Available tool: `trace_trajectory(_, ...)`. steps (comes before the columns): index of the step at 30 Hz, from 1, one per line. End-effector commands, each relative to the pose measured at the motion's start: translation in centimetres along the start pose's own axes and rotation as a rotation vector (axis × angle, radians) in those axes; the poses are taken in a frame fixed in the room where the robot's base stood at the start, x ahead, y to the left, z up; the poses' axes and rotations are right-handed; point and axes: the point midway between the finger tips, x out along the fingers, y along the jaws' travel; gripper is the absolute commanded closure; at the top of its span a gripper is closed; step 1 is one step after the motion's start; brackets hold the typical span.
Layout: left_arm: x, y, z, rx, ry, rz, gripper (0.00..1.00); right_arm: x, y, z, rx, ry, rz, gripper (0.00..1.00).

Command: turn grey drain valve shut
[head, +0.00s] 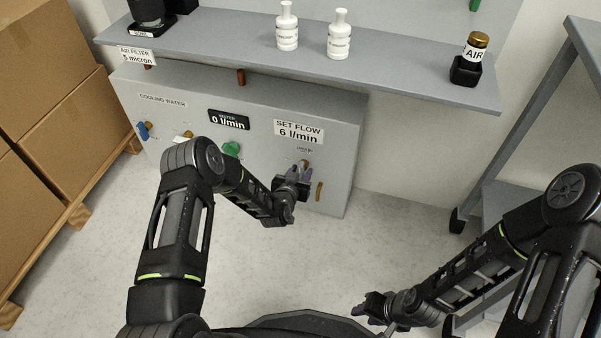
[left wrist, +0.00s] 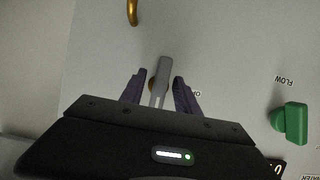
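The grey drain valve handle (left wrist: 162,75) shows in the left wrist view as a grey lever over a brass stub on the cabinet face. My left gripper (left wrist: 158,88) is open, with one finger on each side of the lever and a visible gap to each. In the head view my left gripper (head: 296,174) is at the lower right of the cabinet front, under the drain label, and covers most of the valve. My right gripper (head: 371,307) is low over the floor, away from the cabinet; its fingers are too small to judge.
The grey cabinet (head: 335,150) also bears a green flow valve (head: 232,149), a blue valve (head: 143,130) and a brass pipe (head: 320,191). Above it a shelf (head: 380,62) holds white bottles (head: 339,35). Boxes (head: 60,110) stand left, a grey rack (head: 510,200) right. The floor between is clear.

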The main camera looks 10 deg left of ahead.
Motion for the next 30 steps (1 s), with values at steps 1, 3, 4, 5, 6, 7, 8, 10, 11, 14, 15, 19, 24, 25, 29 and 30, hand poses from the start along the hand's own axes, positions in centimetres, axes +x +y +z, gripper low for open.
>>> trace_trajectory(1,0.0,0.0,-0.1,0.0,0.001,0.0,0.62,0.0,0.0,0.0,0.0,0.0,0.0,0.64)
trace_trajectory(3,-0.3,0.0,-0.1,0.0,0.0,0.0,0.62,-0.2,-0.1,0.0,0.0,0.0,0.0,0.64)
trace_trajectory(4,-0.4,0.0,-0.1,0.0,0.0,0.0,0.62,-0.2,-0.1,0.0,0.0,-0.001,0.0,0.64)
trace_trajectory(5,-0.7,0.0,-0.1,0.0,-0.001,0.001,0.62,-0.4,-0.1,0.0,0.0,-0.001,0.0,0.64)
trace_trajectory(6,-1.1,0.0,-0.2,0.0,-0.001,0.0,0.62,-0.6,-0.2,0.0,0.0,-0.002,0.0,0.64)
trace_trajectory(7,-1.4,0.0,-0.2,0.0,-0.001,0.0,0.62,-0.8,-0.2,0.1,0.0,-0.003,0.0,0.64)
trace_trajectory(8,-1.8,0.0,-0.2,0.0,-0.001,0.0,0.62,-0.9,-0.3,0.1,0.0,-0.004,0.0,0.64)
trace_trajectory(10,-2.9,-0.1,-0.3,0.0,-0.001,0.0,0.62,-1.4,-0.5,0.1,-0.001,-0.006,0.0,0.64)
trace_trajectory(11,-3.5,0.0,-0.3,-0.001,-0.003,0.0,0.62,-1.6,-0.5,0.1,-0.001,-0.007,-0.001,0.64)
trace_trajectory(14,-5.2,0.0,-0.3,-0.001,-0.003,0.0,0.62,-2.1,-0.8,0.3,-0.003,-0.011,-0.002,0.64)
trace_trajectory(15,-5.8,-0.1,-0.3,-0.001,-0.002,-0.001,0.62,-2.3,-0.9,0.3,-0.004,-0.012,-0.003,0.64)
trace_trajectory(19,-7.3,0.0,-0.1,0.0,-0.002,0.0,0.62,-2.6,-1.2,0.5,-0.006,-0.016,-0.005,0.64)
trace_trajectory(24,-7.9,0.0,0.1,0.0,-0.001,0.0,0.62,-2.6,-1.2,0.6,-0.007,-0.017,-0.005,0.64)
trace_trajectory(25,-7.9,0.0,0.1,0.0,-0.001,0.0,0.62,-2.6,-1.2,0.6,-0.007,-0.018,-0.005,0.64)
trace_trajectory(29,-7.8,0.0,0.1,0.0,-0.001,0.0,0.62,-2.6,-1.2,0.6,-0.007,-0.018,-0.005,0.64)
trace_trajectory(30,-7.8,0.0,0.1,0.0,-0.001,0.0,0.62,-2.6,-1.2,0.6,-0.007,-0.018,-0.005,0.64)
